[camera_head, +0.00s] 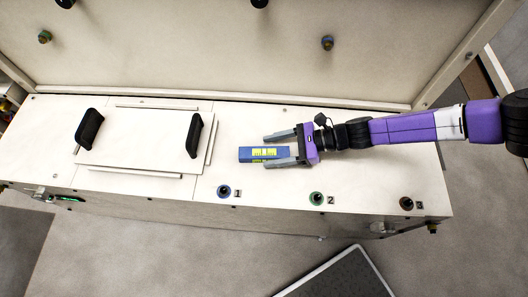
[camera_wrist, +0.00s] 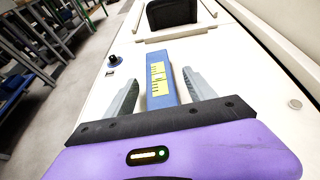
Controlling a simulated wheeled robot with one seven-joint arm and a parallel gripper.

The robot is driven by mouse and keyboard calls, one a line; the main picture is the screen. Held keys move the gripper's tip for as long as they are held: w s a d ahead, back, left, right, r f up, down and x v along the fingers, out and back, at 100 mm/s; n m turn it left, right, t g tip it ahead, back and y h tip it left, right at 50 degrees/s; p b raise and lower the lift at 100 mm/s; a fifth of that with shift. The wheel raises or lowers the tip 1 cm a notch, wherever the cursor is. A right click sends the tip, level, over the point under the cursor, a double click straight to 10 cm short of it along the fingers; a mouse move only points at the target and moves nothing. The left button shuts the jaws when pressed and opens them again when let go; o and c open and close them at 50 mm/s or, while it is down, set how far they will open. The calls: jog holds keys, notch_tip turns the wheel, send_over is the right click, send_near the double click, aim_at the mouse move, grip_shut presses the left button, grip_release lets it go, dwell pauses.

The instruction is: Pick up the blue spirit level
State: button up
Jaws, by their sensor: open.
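The blue spirit level (camera_head: 246,154) lies flat on the white top of the long cabinet, with a yellow marked label on its face. It also shows in the wrist view (camera_wrist: 157,58), running away from me between the fingers. My gripper (camera_head: 266,151) comes in from the right, open, with one grey finger on each long side of the level. In the wrist view the gripper (camera_wrist: 157,88) has a visible gap on both sides of the level. The far end of the level sticks out past the fingertips.
A raised lid panel (camera_head: 143,143) with two black handles (camera_head: 89,129) (camera_head: 195,135) lies left of the level. Numbered knobs, 1 (camera_head: 224,191), 2 (camera_head: 316,199) and 3 (camera_head: 406,203), line the front edge. A tall panel (camera_head: 215,50) rises behind. The top around the level is clear.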

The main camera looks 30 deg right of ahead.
aim_at(264, 154)
jog(key=shift+x, duration=1.4)
jog(key=shift+f, duration=0.1)
jog(key=shift+c, duration=0.4)
grip_shut()
